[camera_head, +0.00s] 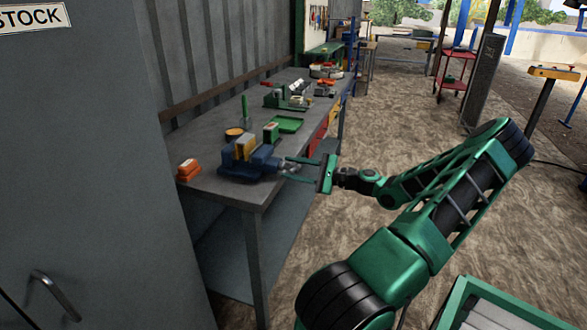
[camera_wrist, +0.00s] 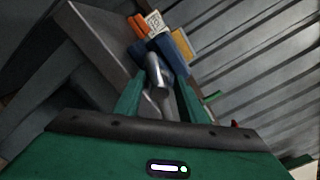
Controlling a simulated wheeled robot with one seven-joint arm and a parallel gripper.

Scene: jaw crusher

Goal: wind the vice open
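The blue vice (camera_head: 240,167) sits at the near end of the grey workbench, and a yellow block (camera_head: 245,148) stands at its jaws. Its blue body also shows in the wrist view (camera_wrist: 165,47). A grey metal screw end or handle (camera_wrist: 154,75) sticks out of the vice toward me. My gripper (camera_head: 286,168) is at the front side of the vice, level with this metal part. In the wrist view its two green fingers (camera_wrist: 159,82) stand apart, one on each side of the metal part, with gaps visible. Whether the fingertips touch it is hidden.
An orange block (camera_head: 188,169) lies left of the vice. A green tray (camera_head: 287,124) and a green machine (camera_head: 289,96) stand farther along the bench (camera_head: 225,187). A grey cabinet (camera_head: 90,170) is close at left.

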